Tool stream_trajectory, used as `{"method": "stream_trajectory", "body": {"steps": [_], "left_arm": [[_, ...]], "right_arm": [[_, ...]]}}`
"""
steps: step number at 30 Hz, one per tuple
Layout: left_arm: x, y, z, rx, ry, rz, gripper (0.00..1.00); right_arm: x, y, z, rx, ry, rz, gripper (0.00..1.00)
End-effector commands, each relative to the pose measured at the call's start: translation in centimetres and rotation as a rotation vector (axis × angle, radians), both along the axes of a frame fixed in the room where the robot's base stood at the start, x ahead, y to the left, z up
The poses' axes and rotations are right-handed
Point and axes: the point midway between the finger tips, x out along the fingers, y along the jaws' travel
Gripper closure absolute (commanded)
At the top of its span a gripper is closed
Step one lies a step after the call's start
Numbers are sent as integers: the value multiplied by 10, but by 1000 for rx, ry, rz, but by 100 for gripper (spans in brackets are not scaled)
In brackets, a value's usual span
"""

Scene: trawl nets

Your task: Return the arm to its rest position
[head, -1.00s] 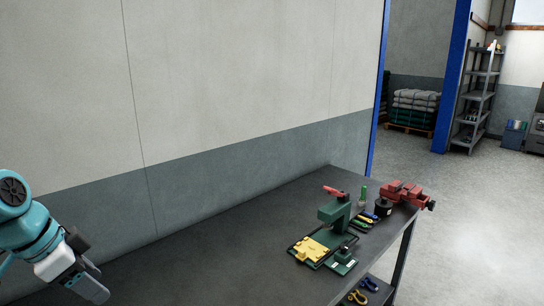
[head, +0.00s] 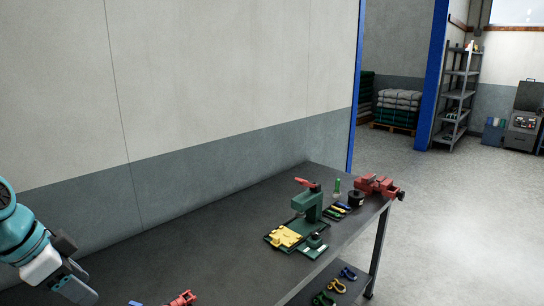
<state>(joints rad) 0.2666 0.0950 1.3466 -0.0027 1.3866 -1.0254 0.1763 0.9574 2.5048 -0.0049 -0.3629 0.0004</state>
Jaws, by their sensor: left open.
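My left arm comes in at the lower left of the head view. Its teal links end in a white and grey gripper, my left gripper (head: 80,284), over the near left part of the dark workbench (head: 190,250). The left gripper is open, and I see nothing between its fingers. It is well apart from the tools at the bench's far end. My right gripper is not in view.
A green press (head: 309,205) with a red handle, a yellow piece (head: 286,237) and a red vise (head: 378,186) stand at the bench's far end. A red tool (head: 183,298) shows at the bottom edge. Colored shackles (head: 325,298) lie on the lower shelf. The bench middle is clear.

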Motion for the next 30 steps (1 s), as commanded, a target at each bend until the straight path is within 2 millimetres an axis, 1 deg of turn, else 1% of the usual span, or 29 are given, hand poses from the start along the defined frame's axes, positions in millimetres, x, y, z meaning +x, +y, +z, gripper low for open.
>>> {"method": "stream_trajectory", "body": {"steps": [1, 2, 8, 11, 14, 17, 18, 20, 21, 23, 24, 26, 27, 29, 30], "left_arm": [[0, 0, 0, -1, 1, 0, 48], [4, -1, -7, -4, 9, 4, 48], [29, -14, -56, -32, 47, 63, 48], [39, -24, -85, -48, 70, 98, 48], [48, -36, -119, -65, 97, 136, 48], [54, -52, -159, -85, 128, 184, 48], [55, -61, -178, -94, 144, 207, 48], [54, -76, -211, -110, 173, 247, 48], [50, -88, -237, -121, 197, 277, 48], [41, -109, -279, -139, 237, 332, 48], [30, -124, -308, -151, 266, 372, 48], [11, -147, -346, -168, 305, 434, 48], [-4, -160, -367, -177, 329, 473, 48], [-28, -178, -394, -190, 362, 529, 48], [-44, -188, -409, -197, 383, 564, 48]], "right_arm": [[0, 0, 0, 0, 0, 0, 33], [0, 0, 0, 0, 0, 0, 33], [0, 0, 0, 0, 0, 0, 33], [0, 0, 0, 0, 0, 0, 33], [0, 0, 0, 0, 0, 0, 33], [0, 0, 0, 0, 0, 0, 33], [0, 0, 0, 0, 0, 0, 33], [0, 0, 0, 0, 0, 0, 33], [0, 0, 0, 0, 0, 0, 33], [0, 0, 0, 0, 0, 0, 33], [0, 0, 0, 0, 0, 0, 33], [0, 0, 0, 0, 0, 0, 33], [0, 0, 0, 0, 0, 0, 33], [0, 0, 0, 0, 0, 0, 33], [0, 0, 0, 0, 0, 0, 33]]}}
